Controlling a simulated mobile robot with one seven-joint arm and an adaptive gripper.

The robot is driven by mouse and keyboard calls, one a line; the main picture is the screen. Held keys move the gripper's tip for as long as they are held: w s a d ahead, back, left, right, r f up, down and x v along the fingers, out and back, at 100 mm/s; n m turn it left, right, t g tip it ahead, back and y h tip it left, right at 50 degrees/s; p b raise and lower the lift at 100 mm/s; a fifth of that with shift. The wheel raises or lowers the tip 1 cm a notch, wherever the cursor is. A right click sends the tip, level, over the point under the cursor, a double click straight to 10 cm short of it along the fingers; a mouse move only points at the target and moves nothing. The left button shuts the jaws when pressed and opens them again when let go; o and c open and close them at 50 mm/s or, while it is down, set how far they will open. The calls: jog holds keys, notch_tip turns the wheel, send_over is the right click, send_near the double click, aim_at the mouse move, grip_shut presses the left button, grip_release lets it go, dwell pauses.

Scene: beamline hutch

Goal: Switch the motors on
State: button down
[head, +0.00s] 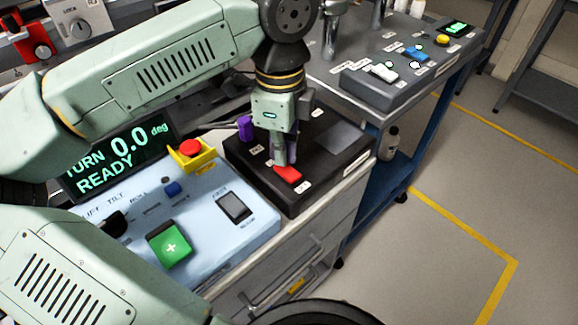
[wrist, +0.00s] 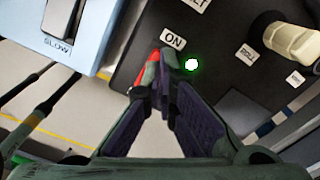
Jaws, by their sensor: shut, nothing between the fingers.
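A black control box (head: 325,178) carries a red rocker switch (head: 288,174). My gripper (head: 279,160) points down with its fingers shut and empty, its tips right at the switch. In the wrist view the fingertips (wrist: 165,62) cover much of the red switch (wrist: 150,72), so its tilt is hard to tell. Whether the tips touch it is also unclear. An "ON" label (wrist: 173,40) sits just beyond the tips, and a small lamp (wrist: 191,65) beside it glows green. I cannot read a label naming the motors.
A display (head: 115,158) reads "TURN 0.0 deg READY". A purple knob (head: 245,127) stands close by my gripper.

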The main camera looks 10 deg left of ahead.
jog(key=shift+r+p, duration=1.3)
jog(key=shift+r, duration=1.55)
